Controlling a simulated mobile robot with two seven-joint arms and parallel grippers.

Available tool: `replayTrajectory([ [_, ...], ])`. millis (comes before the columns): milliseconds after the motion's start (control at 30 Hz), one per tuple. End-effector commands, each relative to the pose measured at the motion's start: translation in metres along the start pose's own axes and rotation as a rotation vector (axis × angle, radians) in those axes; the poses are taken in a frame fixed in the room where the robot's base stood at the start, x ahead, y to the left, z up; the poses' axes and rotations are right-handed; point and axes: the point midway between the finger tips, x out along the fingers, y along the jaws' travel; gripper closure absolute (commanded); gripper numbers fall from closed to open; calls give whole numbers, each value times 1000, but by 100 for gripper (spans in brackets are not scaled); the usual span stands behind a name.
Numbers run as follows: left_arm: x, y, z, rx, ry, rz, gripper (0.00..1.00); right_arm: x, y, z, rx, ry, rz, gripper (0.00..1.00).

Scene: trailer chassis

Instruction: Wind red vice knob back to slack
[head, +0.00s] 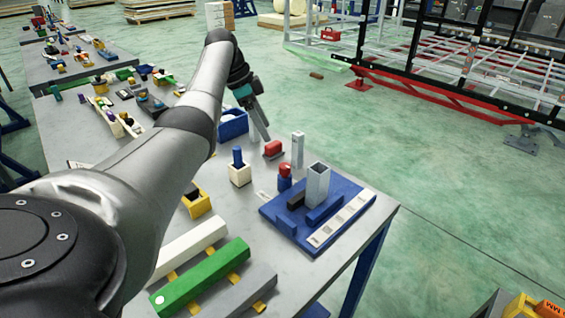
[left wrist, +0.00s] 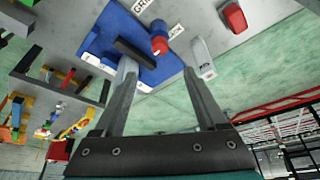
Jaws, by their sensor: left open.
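The red vice knob (head: 285,170) sits at the far left corner of the blue vice base (head: 345,222), with a blue piece below it. A grey square tube (head: 317,184) stands upright in the vice beside blue and black jaw blocks. In the left wrist view, the red knob (left wrist: 159,45) shows between and beyond the fingers, with the blue base (left wrist: 105,38) around it. My left gripper (head: 262,137) is open and empty, above and behind the knob, apart from it. The left finger overlaps part of the vice in the wrist view. My right gripper is not in view.
A pale upright post (head: 297,150) and a red block (head: 273,149) stand close behind the knob. A pale holder with a blue peg (head: 239,172) is to its left. Green (head: 203,277) and white bars lie in front. The table's right edge is near the vice.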

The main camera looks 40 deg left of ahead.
Motion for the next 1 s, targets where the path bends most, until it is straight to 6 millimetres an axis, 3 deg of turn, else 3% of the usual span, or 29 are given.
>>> replayTrajectory([
  [300, 73, 1, 1, -1, -1, 5, 26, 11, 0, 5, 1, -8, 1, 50],
  [500, 108, 1, 1, -1, 0, 2, 26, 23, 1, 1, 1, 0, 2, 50],
  [700, 127, 0, 1, -2, -1, 0, 26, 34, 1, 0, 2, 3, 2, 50],
  [1000, 132, 0, 1, -1, -2, 0, 26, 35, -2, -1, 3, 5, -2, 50],
])
